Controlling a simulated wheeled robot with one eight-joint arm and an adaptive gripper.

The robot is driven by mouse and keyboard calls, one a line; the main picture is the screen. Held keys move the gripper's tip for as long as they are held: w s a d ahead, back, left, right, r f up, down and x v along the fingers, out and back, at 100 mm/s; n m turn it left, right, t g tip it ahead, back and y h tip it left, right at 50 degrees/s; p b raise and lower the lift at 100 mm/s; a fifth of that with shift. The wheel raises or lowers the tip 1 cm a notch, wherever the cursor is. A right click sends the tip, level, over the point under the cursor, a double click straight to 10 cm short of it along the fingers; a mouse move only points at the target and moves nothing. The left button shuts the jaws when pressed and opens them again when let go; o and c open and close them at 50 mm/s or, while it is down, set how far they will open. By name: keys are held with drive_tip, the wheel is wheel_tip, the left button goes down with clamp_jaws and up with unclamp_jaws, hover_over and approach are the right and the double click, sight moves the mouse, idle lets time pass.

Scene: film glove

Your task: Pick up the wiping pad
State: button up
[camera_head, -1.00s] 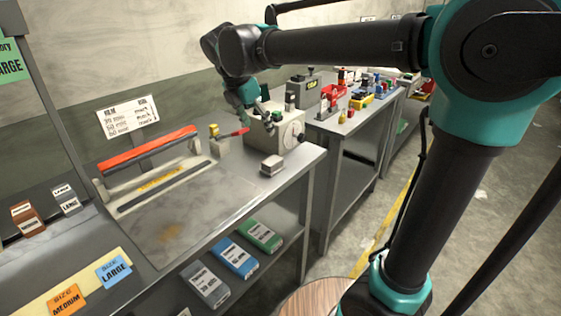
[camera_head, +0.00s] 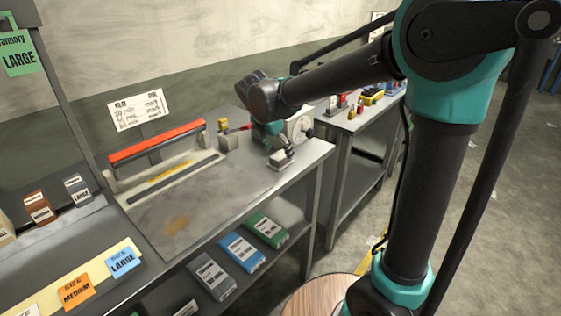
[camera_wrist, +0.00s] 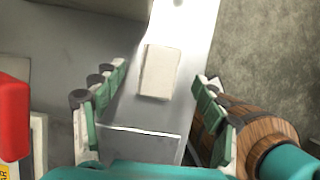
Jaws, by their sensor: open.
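The wiping pad, a small pale block (camera_head: 281,164), lies near the right front edge of the metal bench. In the wrist view the pad (camera_wrist: 159,71) shows whole, pale and rectangular, ahead of and between the fingers. My gripper (camera_wrist: 158,80) is open, with one green-padded finger on each side of the pad's line. In the head view my gripper (camera_head: 281,151) hangs just above or behind the pad, pointing down. I cannot tell how much height is left between fingertips and pad. Nothing is held.
A pale box with a round dial (camera_head: 300,128) stands close behind my gripper. A sealer with a red bar (camera_head: 155,142) is to the left; its red part (camera_wrist: 14,115) shows at the wrist view's left edge. The bench top (camera_head: 190,210) in front is clear.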

sight(280, 155)
drive_tip(key=shift+x, duration=1.75)
drive_tip(key=shift+s, duration=0.1)
drive_tip(key=c, duration=1.4)
drive_tip(key=shift+o, duration=0.2)
drive_tip(key=shift+r, duration=0.1)
wheel_tip(280, 155, up, 20)
